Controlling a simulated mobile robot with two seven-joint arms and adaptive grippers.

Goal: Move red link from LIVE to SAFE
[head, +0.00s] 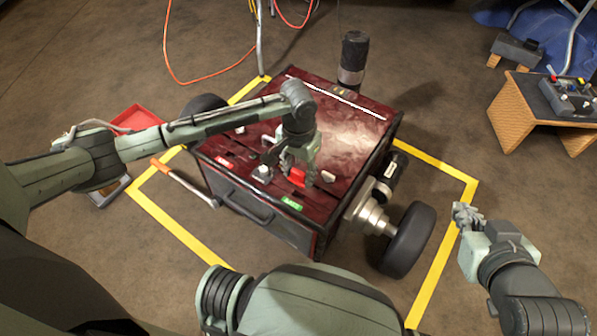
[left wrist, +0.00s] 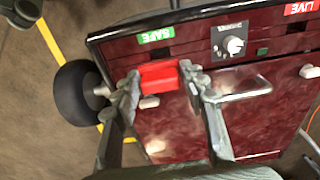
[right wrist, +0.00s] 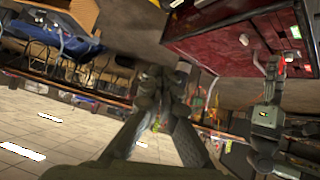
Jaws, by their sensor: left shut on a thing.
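The red link (head: 297,177) is a small red block held between the fingers of my left gripper (head: 294,172). In the left wrist view the red link (left wrist: 158,75) sits between the fingertips, just below the green SAFE label (left wrist: 156,36) and its dark slot. Whether it touches the panel I cannot tell. The SAFE label (head: 291,203) is near the front corner of the dark red charger. The red LIVE label (head: 225,162) is at the other end of that edge. My right gripper (head: 466,215) is empty beside the charger, its fingers close together.
The charger top (head: 335,125) carries a grey knob (left wrist: 233,45) between the labels and a metal handle. A wheel (head: 408,240) sticks out on the right. Yellow floor tape (head: 440,178) surrounds the charger. A wooden stand (head: 515,105) with a control box is at the far right.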

